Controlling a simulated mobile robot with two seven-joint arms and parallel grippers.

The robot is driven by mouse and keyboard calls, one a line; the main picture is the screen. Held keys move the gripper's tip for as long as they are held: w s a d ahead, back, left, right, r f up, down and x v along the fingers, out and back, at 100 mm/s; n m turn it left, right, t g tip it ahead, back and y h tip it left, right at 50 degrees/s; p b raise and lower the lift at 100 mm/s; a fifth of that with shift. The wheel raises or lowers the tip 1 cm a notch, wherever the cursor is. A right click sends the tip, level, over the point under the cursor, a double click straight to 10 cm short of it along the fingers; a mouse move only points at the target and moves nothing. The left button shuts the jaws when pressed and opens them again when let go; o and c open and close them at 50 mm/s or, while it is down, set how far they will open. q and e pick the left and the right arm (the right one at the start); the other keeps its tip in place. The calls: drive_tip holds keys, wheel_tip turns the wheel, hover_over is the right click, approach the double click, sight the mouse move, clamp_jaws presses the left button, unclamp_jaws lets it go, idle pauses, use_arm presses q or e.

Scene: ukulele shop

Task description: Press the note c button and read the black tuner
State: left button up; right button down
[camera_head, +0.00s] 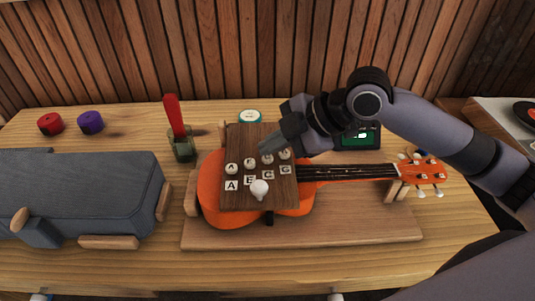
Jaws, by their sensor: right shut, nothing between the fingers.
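An orange ukulele (213,200) lies on a wooden board, its neck pointing right. A brown wooden panel (246,141) over its body carries a row of white buttons above tiles lettered A, E, C and G. The note c button (267,159) is third from the left. My right gripper (267,147) is shut and empty, its tips just above and behind the c button; I cannot tell whether they touch it. The black tuner (359,142) stands behind the neck with a lit green screen, partly covered by my right arm. Its reading is too small to make out. My left gripper is not in view.
A grey case (80,190) lies at left. A red-handled tool stands in a green holder (184,148). Red (50,123) and purple (90,122) round items sit at the back left. A white knob (260,188) rises at the panel's front. The front table strip is clear.

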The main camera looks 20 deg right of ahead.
sight(272, 159)
drive_tip(key=shift+f, duration=0.55)
idle(0.7)
idle(0.3)
drive_tip(key=shift+r+p, duration=0.95)
drive_tip(key=shift+p, duration=0.15)
drive_tip(key=shift+r, duration=0.15)
wheel_tip(272, 159, up, 3)
drive_tip(key=p, duration=0.3)
drive_tip(key=shift+r+p, duration=0.7)
drive_tip(key=shift+r, duration=0.2)
drive_tip(key=shift+s+f, duration=0.1)
